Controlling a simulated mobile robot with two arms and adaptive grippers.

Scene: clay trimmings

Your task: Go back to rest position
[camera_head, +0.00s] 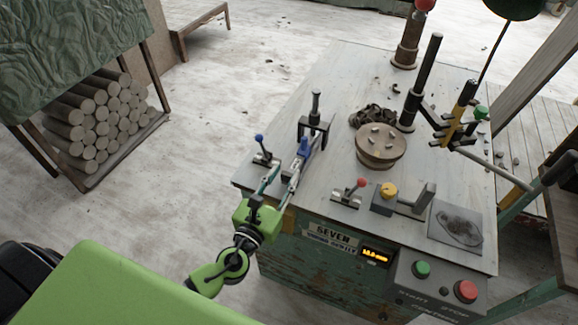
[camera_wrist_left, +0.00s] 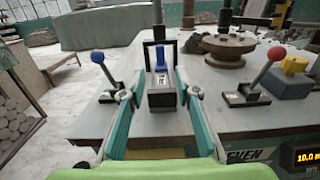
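My left gripper (camera_head: 284,173) reaches over the front left edge of the worktable (camera_head: 330,75). Its green fingers are spread, also in the left wrist view (camera_wrist_left: 160,94). A grey block with a blue top (camera_wrist_left: 162,88) shows between the fingers, with a gap on each side; the blue part also shows in the head view (camera_head: 304,147). I cannot tell whether it stands between the tips or just beyond them. Nothing is visibly gripped. My right gripper is in neither view.
A blue-knobbed lever (camera_head: 262,153) stands left of the gripper and a red-knobbed lever (camera_head: 350,194) to its right. A black clamp frame (camera_head: 315,122), a round wheel (camera_head: 380,153) and dark trimmings (camera_head: 373,115) lie further back. Open floor (camera_head: 195,130) is left of the table.

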